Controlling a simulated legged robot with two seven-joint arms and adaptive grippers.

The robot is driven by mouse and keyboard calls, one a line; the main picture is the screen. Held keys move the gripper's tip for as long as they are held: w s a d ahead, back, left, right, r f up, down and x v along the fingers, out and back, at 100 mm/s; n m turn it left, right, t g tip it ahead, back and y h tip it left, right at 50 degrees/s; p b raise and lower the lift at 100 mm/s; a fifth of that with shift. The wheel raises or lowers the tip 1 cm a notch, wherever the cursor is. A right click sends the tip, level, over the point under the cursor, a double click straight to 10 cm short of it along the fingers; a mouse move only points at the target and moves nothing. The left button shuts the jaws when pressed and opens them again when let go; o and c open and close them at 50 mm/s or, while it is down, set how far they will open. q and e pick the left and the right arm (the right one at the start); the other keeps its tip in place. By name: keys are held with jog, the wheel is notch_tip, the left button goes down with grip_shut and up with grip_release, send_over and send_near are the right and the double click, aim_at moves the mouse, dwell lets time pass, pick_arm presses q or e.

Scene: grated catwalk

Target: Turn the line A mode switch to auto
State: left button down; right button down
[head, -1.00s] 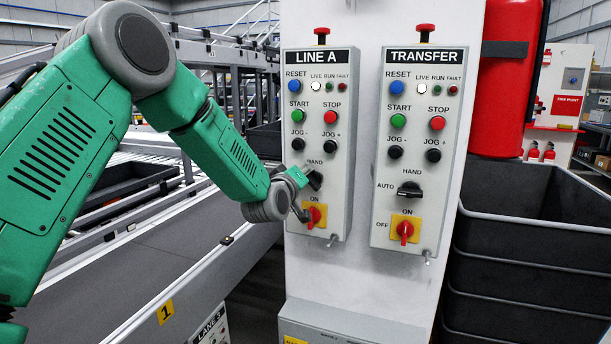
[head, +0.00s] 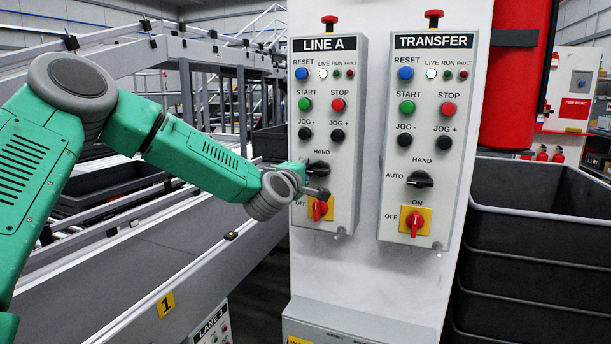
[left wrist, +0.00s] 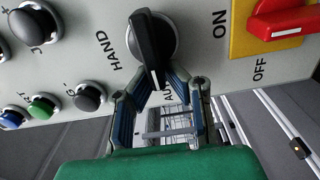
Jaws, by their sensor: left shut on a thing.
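The LINE A mode switch (head: 320,168) is a black knob on the left grey panel (head: 350,120), below the JOG buttons and above a red-and-yellow OFF/ON switch (head: 320,209). In the left wrist view the knob's handle (left wrist: 150,45) has its white-marked end toward the partly covered AUTO label, away from HAND. My left gripper (head: 309,181) is at the knob from the left. In the left wrist view its fingers (left wrist: 160,78) are on either side of the handle's marked end, shut on it. The gripper hides part of AUTO. My right gripper is not in view.
A similar TRANSFER panel (head: 430,130) stands to the right with its own black mode switch (head: 420,180). Red and yellow OFF/ON switches sit just below both knobs. A conveyor (head: 150,250) runs at the left; stacked dark bins (head: 540,240) stand at the right.

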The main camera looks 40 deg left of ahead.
pick_arm(q)
jog(key=shift+d+f, duration=0.35)
jog(key=shift+f, duration=0.1)
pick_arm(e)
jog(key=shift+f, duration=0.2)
pick_arm(q)
jog(key=c, duration=1.6)
grip_release()
jog(key=shift+r, duration=0.15)
jog(key=shift+d+r, duration=0.1)
jog(key=shift+d, duration=0.05)
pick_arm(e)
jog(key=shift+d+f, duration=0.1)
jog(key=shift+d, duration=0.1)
pick_arm(q)
jog(key=shift+s, duration=0.15)
jog(key=shift+s+f, duration=0.2)
jog(key=v, duration=1.1)
jog(key=shift+r, duration=0.15)
